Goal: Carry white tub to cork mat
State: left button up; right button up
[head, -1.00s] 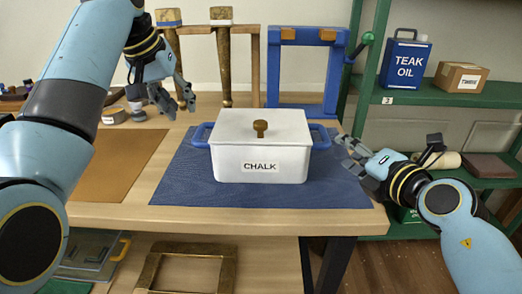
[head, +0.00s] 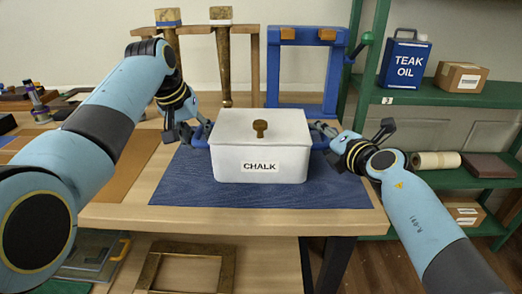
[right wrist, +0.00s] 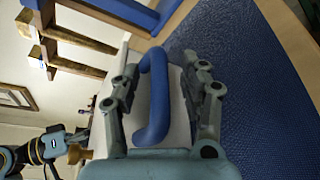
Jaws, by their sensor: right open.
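The white tub (head: 260,157), lidded with a brass knob and labelled CHALK, stands upright on a blue mat (head: 185,190). It has a blue handle on each side. The cork mat (head: 138,160) lies on the table to the left, partly hidden by my left arm. My left gripper (head: 188,134) is at the tub's left handle, its fingers apart; contact is unclear. My right gripper (head: 328,134) is at the right handle. In the right wrist view, its open fingers (right wrist: 162,78) stand either side of the blue handle (right wrist: 155,98).
A blue frame (head: 271,75) and brass-coloured legs stand behind the tub. A green shelf (head: 440,97) at the right holds a TEAK OIL can (head: 404,65) and boxes. Small items lie at the table's far left.

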pick_arm(q)
grip_shut()
pick_arm(e)
jog(key=c, duration=0.6)
grip_shut()
